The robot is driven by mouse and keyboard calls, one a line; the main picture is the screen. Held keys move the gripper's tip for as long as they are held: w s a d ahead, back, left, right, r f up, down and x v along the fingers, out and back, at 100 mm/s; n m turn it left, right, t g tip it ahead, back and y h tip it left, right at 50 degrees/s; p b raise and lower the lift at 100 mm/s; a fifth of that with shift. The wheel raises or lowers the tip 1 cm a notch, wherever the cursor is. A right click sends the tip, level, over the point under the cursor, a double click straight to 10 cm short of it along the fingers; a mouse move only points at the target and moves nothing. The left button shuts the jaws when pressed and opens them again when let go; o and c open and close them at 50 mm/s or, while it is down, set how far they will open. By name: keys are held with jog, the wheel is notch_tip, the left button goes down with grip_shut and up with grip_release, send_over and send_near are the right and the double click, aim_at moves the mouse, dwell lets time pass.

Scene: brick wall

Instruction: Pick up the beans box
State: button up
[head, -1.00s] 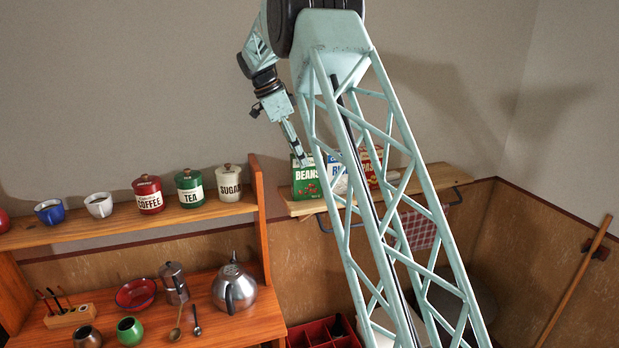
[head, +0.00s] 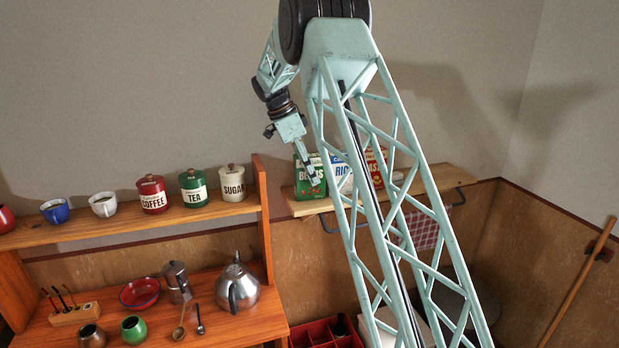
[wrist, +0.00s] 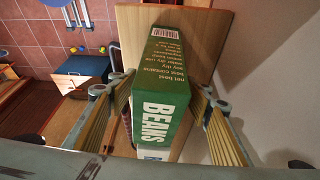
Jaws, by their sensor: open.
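The green beans box (head: 305,187) stands at the left end of the wooden wall shelf (head: 440,184). It also shows in the wrist view (wrist: 168,62), with its white BEANS lettering toward the bottom. My gripper (head: 315,178) is open and in front of the box in the head view, hiding part of it. In the wrist view my gripper (wrist: 152,95) has one finger on each side of the box. A gap shows between the box and the right finger; the left finger is close to the box, and I cannot tell whether it touches.
A rice box (head: 340,172) and a red box (head: 374,168) stand right of the beans box, partly behind my arm. The upright side board (head: 262,215) of the canister shelf rises to the left, beside the white sugar canister (head: 233,184). Bare wall lies behind.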

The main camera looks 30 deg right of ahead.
aim_at(317, 187)
jog(key=shift+d+f, duration=0.25)
jog(key=shift+f, duration=0.35)
jog(key=shift+s+f, duration=0.1)
jog(key=shift+p+x, duration=0.65)
jog(key=shift+x, duration=1.85)
jog(key=shift+s, duration=0.1)
jog(key=c, duration=1.2)
jog(key=shift+d+r, duration=0.1)
jog(key=shift+r, duration=0.1)
jog(key=shift+r+b, duration=0.45)
jog(key=shift+r, duration=1.15)
jog(key=s+a+r+b, duration=0.1)
jog(key=s+a+b, duration=0.2)
jog(key=s+a, duration=0.7)
jog(key=shift+s+a+r, duration=0.25)
jog(key=shift+s+a, duration=0.15)
jog(key=shift+s, duration=0.45)
